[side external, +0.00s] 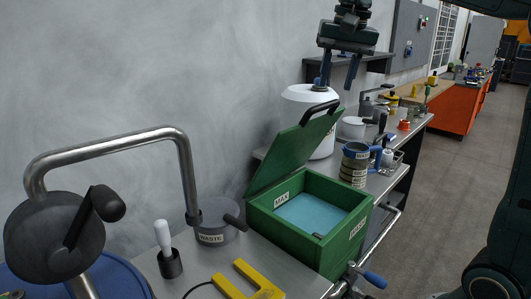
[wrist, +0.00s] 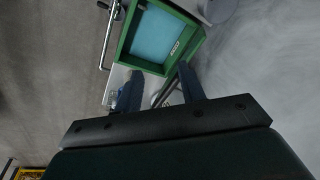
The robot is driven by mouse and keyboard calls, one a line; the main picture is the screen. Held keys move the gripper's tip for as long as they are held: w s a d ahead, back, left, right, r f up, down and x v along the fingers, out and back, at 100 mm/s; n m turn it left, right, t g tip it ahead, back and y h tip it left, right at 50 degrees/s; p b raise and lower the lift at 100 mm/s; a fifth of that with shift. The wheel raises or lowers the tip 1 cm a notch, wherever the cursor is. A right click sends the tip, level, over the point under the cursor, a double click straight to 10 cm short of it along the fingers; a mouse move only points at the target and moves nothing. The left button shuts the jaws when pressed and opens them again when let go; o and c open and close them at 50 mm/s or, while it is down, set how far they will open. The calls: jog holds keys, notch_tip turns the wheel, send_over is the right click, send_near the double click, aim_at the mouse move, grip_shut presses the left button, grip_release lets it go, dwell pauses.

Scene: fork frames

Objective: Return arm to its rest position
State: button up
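My gripper (side external: 338,72) hangs in the air at the upper middle of the side view, above and behind the green box. Its two blue fingers point down and stand apart, with nothing seen between them. In the wrist view the fingers (wrist: 160,92) are also spread. The green box (side external: 307,238) stands on the grey bench with its lid (side external: 292,150) tilted open and light blue content inside, marked MAX. The box (wrist: 150,69) shows at the top of the wrist view, apart from my fingers.
A round WASTE container (side external: 216,234), a bent metal pipe (side external: 110,142), a yellow forked piece (side external: 245,282) and a white-handled tool (side external: 166,250) are near the front. Stacked sieves (side external: 354,166) and a white pot (side external: 352,128) stand behind the box. The floor (side external: 425,220) at right is clear.

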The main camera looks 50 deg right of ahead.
jog(key=s+a+f+n+t, duration=0.1)
jog(key=s+a+f+n, duration=0.3)
jog(key=s+f, duration=0.4)
jog(key=s+a+f+n+t, duration=0.2)
jog(key=s+a+f+n, duration=0.2)
jog(key=s, duration=0.7)
notch_tip(320, 180, down, 4)
jog(key=shift+s+a+f+n, duration=0.15)
jog(key=shift+s+n, duration=0.25)
jog(key=shift+n, duration=0.6)
